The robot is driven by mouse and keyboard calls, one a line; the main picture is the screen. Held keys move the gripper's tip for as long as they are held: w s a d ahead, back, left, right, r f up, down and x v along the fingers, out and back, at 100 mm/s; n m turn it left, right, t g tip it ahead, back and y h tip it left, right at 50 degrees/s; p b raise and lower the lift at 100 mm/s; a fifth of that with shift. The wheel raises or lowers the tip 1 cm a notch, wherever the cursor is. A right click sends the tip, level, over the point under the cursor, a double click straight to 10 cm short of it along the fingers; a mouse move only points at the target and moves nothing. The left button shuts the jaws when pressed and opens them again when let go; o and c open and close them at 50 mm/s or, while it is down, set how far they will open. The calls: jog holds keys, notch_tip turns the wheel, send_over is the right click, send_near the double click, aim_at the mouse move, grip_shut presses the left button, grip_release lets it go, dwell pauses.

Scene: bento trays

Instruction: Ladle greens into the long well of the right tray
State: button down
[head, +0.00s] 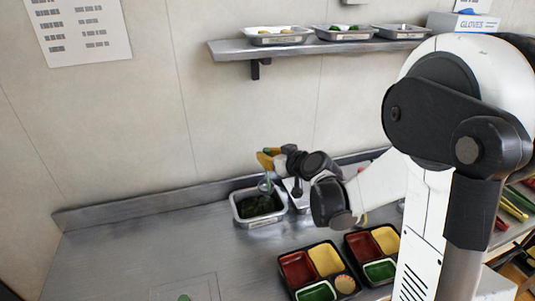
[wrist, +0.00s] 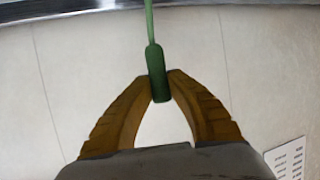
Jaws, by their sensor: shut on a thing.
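My gripper (head: 267,160) is shut on the green handle of the ladle; the wrist view shows the handle (wrist: 158,75) between both fingertips (wrist: 160,82). The ladle (head: 265,186) hangs down with its bowl at or just above the dark greens (head: 258,207) in a metal pan (head: 236,217). I cannot tell whether the bowl holds greens. The left tray (head: 310,248) has similar wells and a small round item.
A wall shelf (head: 228,51) holds several small metal pans of food. A glove box (head: 462,23) stands at its right end. Another metal container beside the greens pan is partly behind my arm. The counter (head: 150,250) is mostly clear at left, with a small green thing (head: 184,298) at the front.

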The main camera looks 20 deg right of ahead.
notch_tip(320, 180, down, 9)
jog(key=b, duration=0.7)
jog(key=shift+f, duration=0.15)
dwell(0.8)
notch_tip(320, 180, up, 10)
jog(key=p, duration=0.7)
